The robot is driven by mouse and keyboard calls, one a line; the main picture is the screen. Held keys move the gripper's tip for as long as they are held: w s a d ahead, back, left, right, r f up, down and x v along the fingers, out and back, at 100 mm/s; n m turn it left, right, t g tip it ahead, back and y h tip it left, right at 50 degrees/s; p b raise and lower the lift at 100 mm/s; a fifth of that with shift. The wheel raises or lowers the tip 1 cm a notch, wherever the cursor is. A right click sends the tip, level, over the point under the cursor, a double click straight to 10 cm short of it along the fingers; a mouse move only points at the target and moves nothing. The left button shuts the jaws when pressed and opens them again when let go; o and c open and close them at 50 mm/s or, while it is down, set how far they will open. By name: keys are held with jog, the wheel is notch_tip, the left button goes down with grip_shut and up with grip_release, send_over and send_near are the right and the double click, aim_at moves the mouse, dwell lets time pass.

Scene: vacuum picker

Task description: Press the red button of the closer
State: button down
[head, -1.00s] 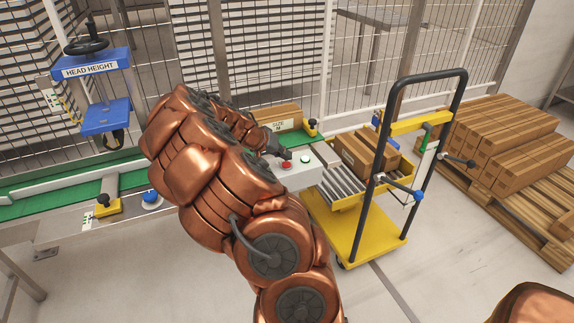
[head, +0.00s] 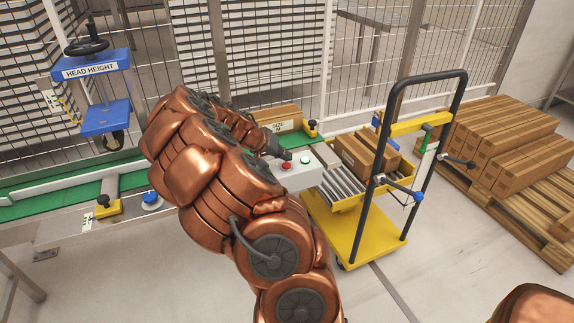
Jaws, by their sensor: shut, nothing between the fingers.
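My gripper (head: 287,155) is shut and empty. Its dark fingertips are right at the red button, over its upper edge; I cannot tell whether they touch it or whether it is pressed in. The closer has a green belt (head: 128,170) and a blue head marked HEAD HEIGHT (head: 92,65). My arm hides the middle of the closer.
A cardboard box (head: 281,117) marked SIZE M lies on the closer behind my gripper. A yellow trolley (head: 352,229) with a black handle and boxes stands at right. A pallet of cartons (head: 512,140) is farther right. A blue knob (head: 151,197) is at the front left.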

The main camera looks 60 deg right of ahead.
aim_at(284, 165)
jog(key=shift+f, duration=0.1)
jog(key=shift+f+b, duration=0.4)
jog(key=shift+b, duration=0.2)
jog(key=shift+f+b, duration=0.3)
jog(key=shift+b, duration=0.05)
dwell(0.6)
jog(key=shift+r, duration=0.1)
dwell(0.3)
jog(key=shift+r, duration=0.7)
jog(key=shift+r+p, duration=0.7)
jog(key=shift+r, duration=1.8)
jog(key=shift+w, duration=0.1)
